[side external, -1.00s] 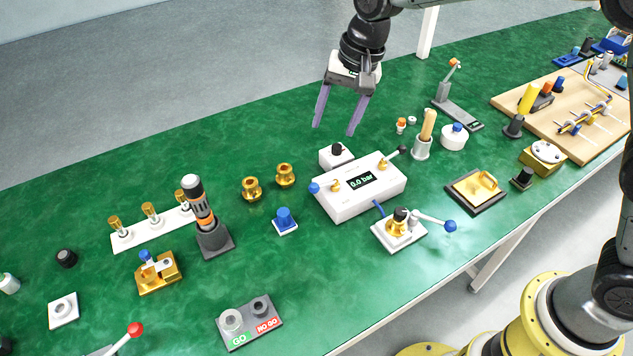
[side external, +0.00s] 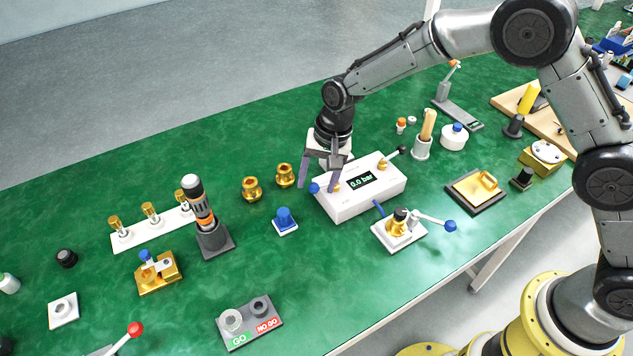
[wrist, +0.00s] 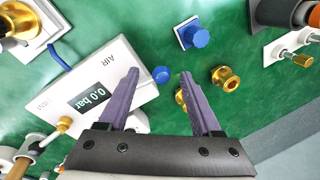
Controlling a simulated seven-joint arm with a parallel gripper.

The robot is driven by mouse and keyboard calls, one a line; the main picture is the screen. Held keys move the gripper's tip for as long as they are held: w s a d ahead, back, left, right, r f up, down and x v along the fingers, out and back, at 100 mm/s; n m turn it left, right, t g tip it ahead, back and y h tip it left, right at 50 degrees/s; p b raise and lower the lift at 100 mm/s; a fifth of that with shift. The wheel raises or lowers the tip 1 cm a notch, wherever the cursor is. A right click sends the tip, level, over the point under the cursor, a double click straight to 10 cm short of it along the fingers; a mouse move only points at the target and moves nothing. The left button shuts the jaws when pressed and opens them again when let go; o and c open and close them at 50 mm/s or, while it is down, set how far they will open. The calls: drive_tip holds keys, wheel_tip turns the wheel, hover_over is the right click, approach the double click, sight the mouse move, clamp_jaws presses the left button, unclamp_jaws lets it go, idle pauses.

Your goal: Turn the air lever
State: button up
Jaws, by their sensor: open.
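The air lever shows as a blue ball knob (side external: 314,188) at the left end of the white pressure box (side external: 350,203), which has a display reading 0.0 bar (side external: 361,181). In the wrist view the blue knob (wrist: 161,74) sits beside the box's AIR label (wrist: 107,61). My gripper (side external: 318,187) is open and empty, pointing down over the box's left end. Its purple fingers appear on either side of the knob, also in the wrist view (wrist: 160,76). I cannot tell whether either finger touches it.
Two brass fittings (side external: 252,188) (side external: 285,175) stand left of the box. A blue cap on a white base (side external: 285,220) stands in front of them. A white fixture with a blue-tipped lever (side external: 400,235) stands in front of the box. Green table is clear at back left.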

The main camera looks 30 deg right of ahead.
drive_tip(key=shift+w+a+f, duration=0.1)
drive_tip(key=shift+f, duration=0.45)
clamp_jaws()
